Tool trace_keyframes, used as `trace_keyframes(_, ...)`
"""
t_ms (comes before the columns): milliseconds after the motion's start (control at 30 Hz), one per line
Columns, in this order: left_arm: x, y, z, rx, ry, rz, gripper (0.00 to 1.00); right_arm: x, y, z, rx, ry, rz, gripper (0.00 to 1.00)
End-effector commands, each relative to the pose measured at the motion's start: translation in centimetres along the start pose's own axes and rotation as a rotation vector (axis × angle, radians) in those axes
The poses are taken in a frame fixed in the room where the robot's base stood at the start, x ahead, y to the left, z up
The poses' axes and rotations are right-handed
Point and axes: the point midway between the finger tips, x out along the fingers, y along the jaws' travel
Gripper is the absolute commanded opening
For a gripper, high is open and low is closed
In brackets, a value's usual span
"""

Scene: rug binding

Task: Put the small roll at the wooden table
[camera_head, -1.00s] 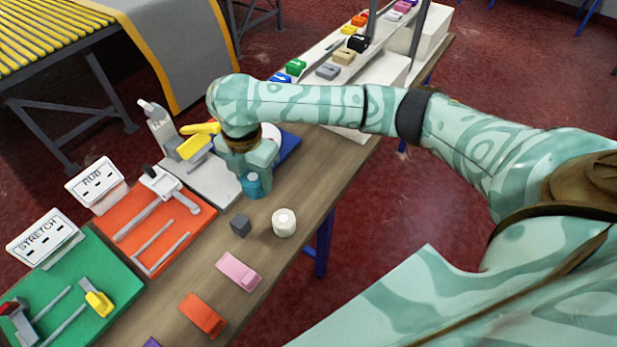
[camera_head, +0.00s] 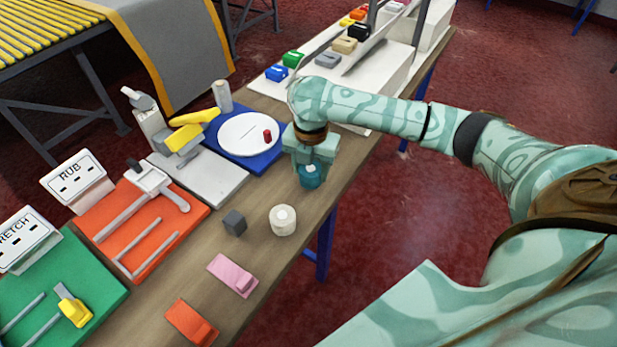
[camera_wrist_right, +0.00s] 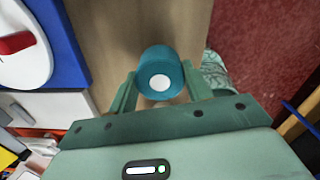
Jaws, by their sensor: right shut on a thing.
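A small teal roll (camera_head: 311,178) with a white core is between the fingers of my right gripper (camera_head: 311,168), which is shut on it. In the right wrist view the roll (camera_wrist_right: 160,74) sits upright between both fingertips, over bare wood near the table's edge. I cannot tell whether its base touches the wooden table (camera_head: 180,275). A cream roll (camera_head: 283,220) stands apart on the same table, nearer to me. My left gripper is not in view.
A blue mat (camera_head: 262,168) with a white disc (camera_head: 240,135) and red piece lies left of the gripper. A grey cube (camera_head: 234,222), a pink block (camera_head: 233,276) and an orange block (camera_head: 191,322) lie nearer. A white rack (camera_head: 375,100) stands behind.

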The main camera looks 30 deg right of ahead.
Motion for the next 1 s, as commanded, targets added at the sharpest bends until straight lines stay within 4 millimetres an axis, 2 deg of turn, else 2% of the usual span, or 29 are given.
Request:
trace_keyframes(33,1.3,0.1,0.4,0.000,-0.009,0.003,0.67,2.0,0.1,-0.3,-0.003,0.007,-0.005,0.26)
trace_keyframes(100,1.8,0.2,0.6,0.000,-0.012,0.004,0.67,2.8,0.1,-0.2,-0.003,0.005,-0.003,0.26)
trace_keyframes(467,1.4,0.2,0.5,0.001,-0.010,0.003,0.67,2.6,0.1,-0.2,-0.002,0.002,0.000,0.26)
trace_keyframes(500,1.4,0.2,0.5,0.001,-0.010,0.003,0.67,2.6,0.1,-0.2,-0.003,0.002,0.000,0.58)
trace_keyframes(567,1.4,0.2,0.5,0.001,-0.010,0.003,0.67,2.6,0.1,-0.2,-0.003,0.002,0.000,0.71)
trace_keyframes(867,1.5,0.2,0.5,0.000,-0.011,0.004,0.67,2.5,0.1,-0.2,-0.003,0.002,0.001,0.71)
trace_keyframes(1000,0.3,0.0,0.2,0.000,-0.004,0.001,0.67,0.3,0.1,-0.2,-0.004,0.000,0.003,0.71)
